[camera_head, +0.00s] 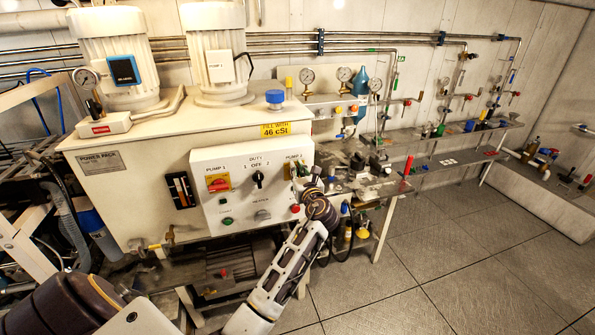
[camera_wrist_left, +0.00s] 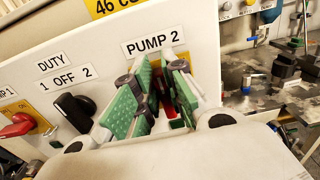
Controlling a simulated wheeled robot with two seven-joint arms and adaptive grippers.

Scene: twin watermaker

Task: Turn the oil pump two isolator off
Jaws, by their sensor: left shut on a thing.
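The pump 2 isolator, a red handle (camera_wrist_left: 168,104), sits under the PUMP 2 label on the white control panel (camera_head: 213,155). My left gripper (camera_wrist_left: 160,84) is at the isolator, its green-padded fingers on either side of the handle and shut on it. The fingers hide most of the handle, so I cannot tell its position exactly. In the head view my left gripper (camera_head: 300,172) reaches the panel's right edge and covers the isolator. My right gripper is not in view.
Left of it are the black duty selector (camera_head: 258,179) and the red-and-yellow pump 1 isolator (camera_head: 218,184). A red button (camera_head: 295,208) is just below the gripper. A cluttered workbench (camera_head: 440,160) stands to the right. The floor (camera_head: 450,250) is open at the right.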

